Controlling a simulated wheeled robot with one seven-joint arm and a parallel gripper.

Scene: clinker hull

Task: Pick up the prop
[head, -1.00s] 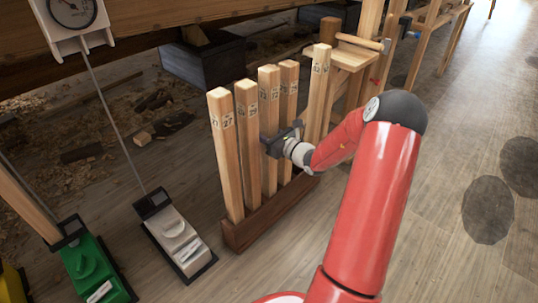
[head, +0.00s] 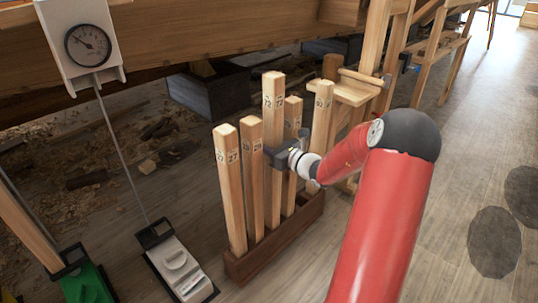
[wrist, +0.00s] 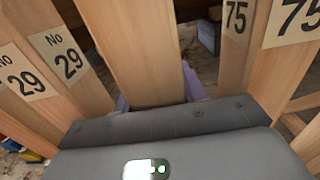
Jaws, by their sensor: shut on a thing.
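Several square wooden props stand in a dark wooden rack (head: 262,262) on the floor. My gripper (head: 279,157) is shut on the middle prop (head: 273,110), whose top stands well above those of its neighbours. That prop is nearly upright, and its lower end is hidden among the others and the rack. In the wrist view the held prop (wrist: 140,50) runs between my gripper's fingers (wrist: 158,100). A prop marked 29 (wrist: 60,55) stands on its left and a prop marked 75 (wrist: 235,40) on its right.
A gauge (head: 88,45) with a rod hangs from the large beam at the upper left. A pale base block (head: 180,270) and a green one (head: 88,285) stand left of the rack. A wooden trestle (head: 360,88) is behind. Open floor lies right.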

